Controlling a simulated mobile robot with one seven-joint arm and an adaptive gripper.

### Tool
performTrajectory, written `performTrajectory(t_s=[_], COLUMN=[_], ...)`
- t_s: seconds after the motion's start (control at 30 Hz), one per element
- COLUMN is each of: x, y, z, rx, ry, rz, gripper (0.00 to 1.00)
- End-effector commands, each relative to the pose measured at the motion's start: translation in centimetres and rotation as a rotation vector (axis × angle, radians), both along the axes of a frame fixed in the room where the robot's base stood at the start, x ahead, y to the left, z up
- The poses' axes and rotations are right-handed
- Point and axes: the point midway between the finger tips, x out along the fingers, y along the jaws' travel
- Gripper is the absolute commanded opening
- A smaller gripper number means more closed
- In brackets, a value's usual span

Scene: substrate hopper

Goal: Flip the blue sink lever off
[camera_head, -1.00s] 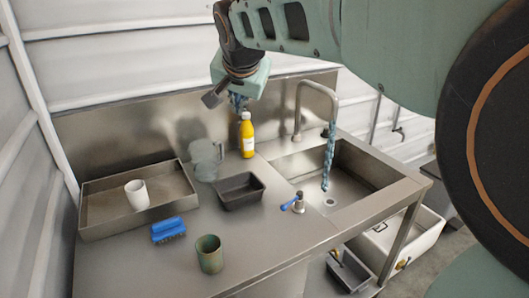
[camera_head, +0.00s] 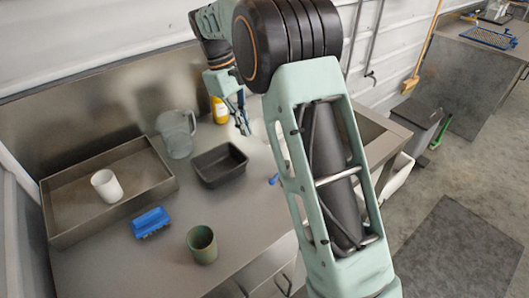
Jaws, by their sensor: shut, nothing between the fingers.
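The blue lever (camera_head: 273,181) shows only as a small blue tip at the left edge of my arm; its base is hidden. The sink (camera_head: 372,130) is mostly covered by my arm, and only its right part shows. The faucet spout and any water under it are hidden. My gripper (camera_head: 244,128) is shut and empty. It points down behind and above the lever in the picture, near the yellow bottle, and appears apart from the lever.
The yellow bottle (camera_head: 220,111), clear pitcher (camera_head: 176,133) and black tub (camera_head: 220,165) stand left of my gripper. A steel tray (camera_head: 72,204) holds a white cup (camera_head: 106,186). A blue brush (camera_head: 151,222) and green cup (camera_head: 202,244) are near the front.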

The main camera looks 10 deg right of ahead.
Motion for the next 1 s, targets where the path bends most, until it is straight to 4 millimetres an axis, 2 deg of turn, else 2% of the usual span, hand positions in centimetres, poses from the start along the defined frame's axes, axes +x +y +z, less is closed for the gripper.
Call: performTrajectory(t_s=[0.2,0.67,0.83,1.0], x=[-0.6,-0.8,-1.3,-2.1], y=[-0.7,-0.8,-1.3,-2.1], z=[-1.0,-1.6,-3.7,-7.2], rx=[0.028,0.029,0.029,0.028], ry=[0.094,0.101,0.102,0.103], rz=[0.066,0.073,0.071,0.071], gripper=[0.00,0.00,0.00,0.00])
